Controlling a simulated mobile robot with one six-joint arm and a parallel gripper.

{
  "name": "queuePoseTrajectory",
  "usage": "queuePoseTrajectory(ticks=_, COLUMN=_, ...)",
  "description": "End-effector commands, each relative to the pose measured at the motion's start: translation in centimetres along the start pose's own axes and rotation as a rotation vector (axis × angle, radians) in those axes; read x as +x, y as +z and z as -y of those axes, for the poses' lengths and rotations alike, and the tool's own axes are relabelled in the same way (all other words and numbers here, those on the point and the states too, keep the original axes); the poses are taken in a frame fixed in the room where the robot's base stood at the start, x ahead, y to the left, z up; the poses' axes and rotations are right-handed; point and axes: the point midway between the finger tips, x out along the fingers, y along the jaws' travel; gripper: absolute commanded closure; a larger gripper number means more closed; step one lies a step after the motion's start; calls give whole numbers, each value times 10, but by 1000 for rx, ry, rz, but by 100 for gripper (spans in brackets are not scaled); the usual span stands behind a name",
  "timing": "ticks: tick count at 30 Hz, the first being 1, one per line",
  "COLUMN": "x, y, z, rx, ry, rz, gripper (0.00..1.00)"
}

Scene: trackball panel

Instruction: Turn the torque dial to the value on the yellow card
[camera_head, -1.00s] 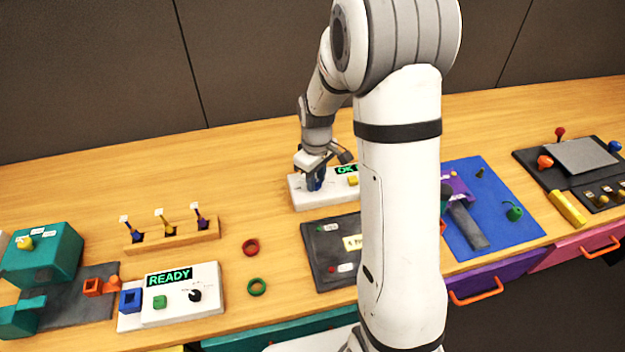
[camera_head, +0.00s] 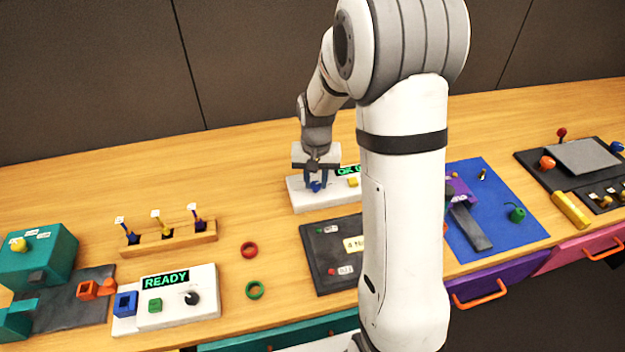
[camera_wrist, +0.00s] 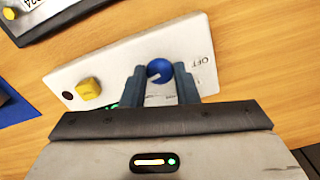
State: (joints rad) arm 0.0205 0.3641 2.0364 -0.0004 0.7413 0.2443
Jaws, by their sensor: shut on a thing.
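A blue dial (camera_head: 316,187) with a pale pointer line sits on a white box (camera_head: 300,203) towards the back of the bench. My gripper (camera_head: 316,180) points down and is shut on this dial. In the wrist view the dial (camera_wrist: 159,71) is between the two fingertips (camera_wrist: 160,74), and an "OFF" label (camera_wrist: 190,62) is printed beside it. The box's green display (camera_head: 347,171) reads "OK" and then is cut off by my arm. A pale yellow card (camera_head: 353,244) lies on a dark panel in front; my arm covers part of it and its small text is hard to read.
A yellow button (camera_head: 353,182) is on the same box, right of the dial. A "READY" box (camera_head: 215,306) with a black knob (camera_head: 192,298) stands front left. A switch rack (camera_head: 170,240) stands at left.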

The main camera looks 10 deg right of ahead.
Motion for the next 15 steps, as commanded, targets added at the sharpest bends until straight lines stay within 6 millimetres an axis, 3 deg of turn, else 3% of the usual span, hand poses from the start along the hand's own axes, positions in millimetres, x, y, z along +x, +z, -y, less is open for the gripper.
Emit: queuePoseTrajectory(ticks=15, x=0, y=0, z=0, rx=183, ry=0, rz=0, gripper=96)
